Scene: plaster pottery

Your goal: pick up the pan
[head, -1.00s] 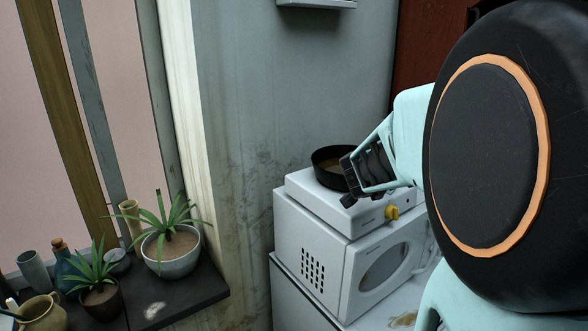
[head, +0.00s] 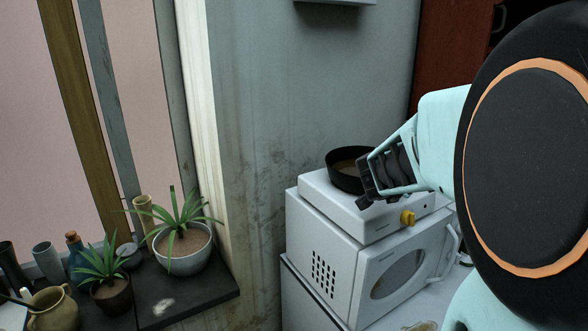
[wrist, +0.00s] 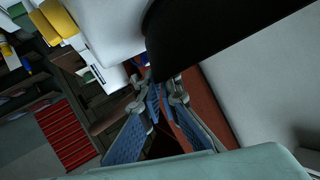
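The pan (head: 344,180) is black and round, with something brown inside. In the head view it sits level on the white hot plate (head: 330,204). My gripper (head: 366,182) is at the pan's near right side and covers part of it. In the wrist view the pan's black wall (wrist: 205,38) fills the upper middle, and the tips of my gripper (wrist: 160,88) are close against its lower corner. The fingers' blue pads are apart lower down. Whether the tips hold the pan, and where its handle is, I cannot tell.
The hot plate, with a yellow knob (head: 407,218), stands on a white microwave (head: 345,268). The wall (head: 260,110) is behind. Potted plants (head: 182,240) and vessels stand on a dark ledge (head: 195,290) at left. A wall-mounted pale box (head: 340,3) hangs above.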

